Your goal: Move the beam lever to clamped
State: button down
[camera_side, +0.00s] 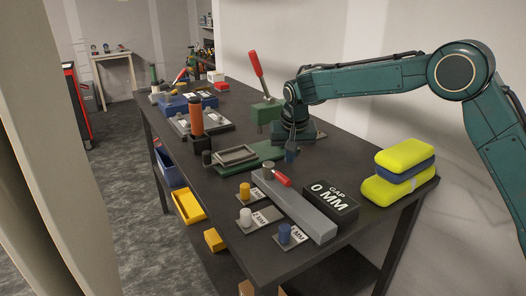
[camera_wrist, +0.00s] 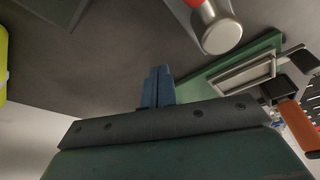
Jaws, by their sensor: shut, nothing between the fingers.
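The beam lever has a red handle (camera_side: 281,179) and a round grey pivot (camera_side: 267,171), on the far end of a long grey beam (camera_side: 305,212). The handle lies low, angled along the beam toward the front right. In the wrist view the metal pivot (camera_wrist: 217,28) and part of the red handle (camera_wrist: 187,6) show at the top, cut off by the frame. My gripper (camera_side: 290,156) points down behind the lever, apart from it. Its blue fingers (camera_wrist: 158,88) are together and empty in the wrist view.
A black box reading "GAP 0 MM" (camera_side: 330,198) stands right of the beam. Yellow (camera_side: 245,191), white (camera_side: 246,217) and blue (camera_side: 284,233) knobbed plates lie left. A green base with a grey tray (camera_side: 235,155), an orange handle (camera_side: 196,120) and yellow-blue sponges (camera_side: 402,172) are near.

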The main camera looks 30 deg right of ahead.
jog(key=shift+w+d+f, duration=0.15)
jog(key=shift+w+d, duration=0.3)
jog(key=shift+w, duration=0.35)
jog(key=w+v, duration=0.1)
jog(key=v, duration=0.9)
jog(key=s+d+r+n, duration=0.2)
jog(key=s+r+n, duration=0.1)
jog(key=s, duration=0.6)
jog(key=s+d+r+n, duration=0.2)
jog(key=s+r+n, duration=0.1)
jog(key=s, duration=0.5)
jog(key=s+d+r+n+t+y, duration=0.1)
jog(key=s+r+n, duration=0.2)
jog(key=s, duration=0.6)
jog(key=shift+s+d+r+n, duration=0.2)
jog(key=shift+s+d+n, duration=0.15)
jog(key=shift+n, duration=0.95)
